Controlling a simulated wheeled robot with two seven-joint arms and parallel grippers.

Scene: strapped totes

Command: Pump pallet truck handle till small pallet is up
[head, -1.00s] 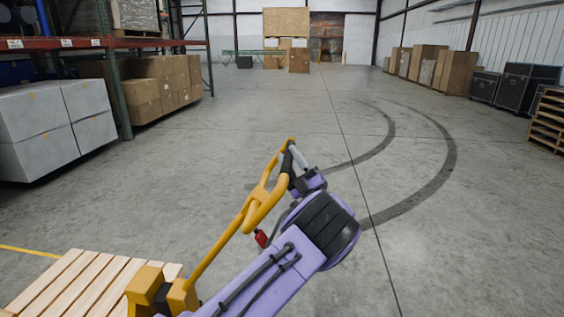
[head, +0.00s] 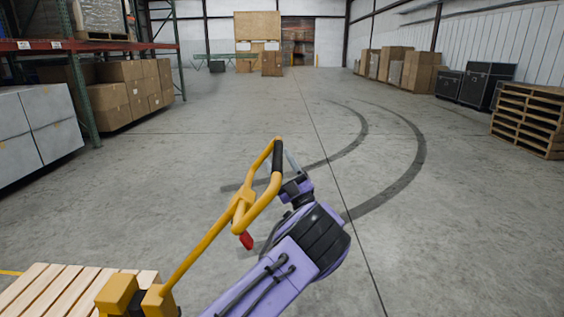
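The yellow pallet truck handle (head: 208,240) slants up to the right from the truck's yellow base (head: 118,293) at the lower left.
Bare concrete floor lies ahead and to the right, with dark curved tyre marks (head: 405,175). White boxes (head: 35,130) and a rack with cartons (head: 120,95) stand on the left. Stacked pallets (head: 530,120), black cases (head: 485,88) and cartons (head: 400,68) line the right.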

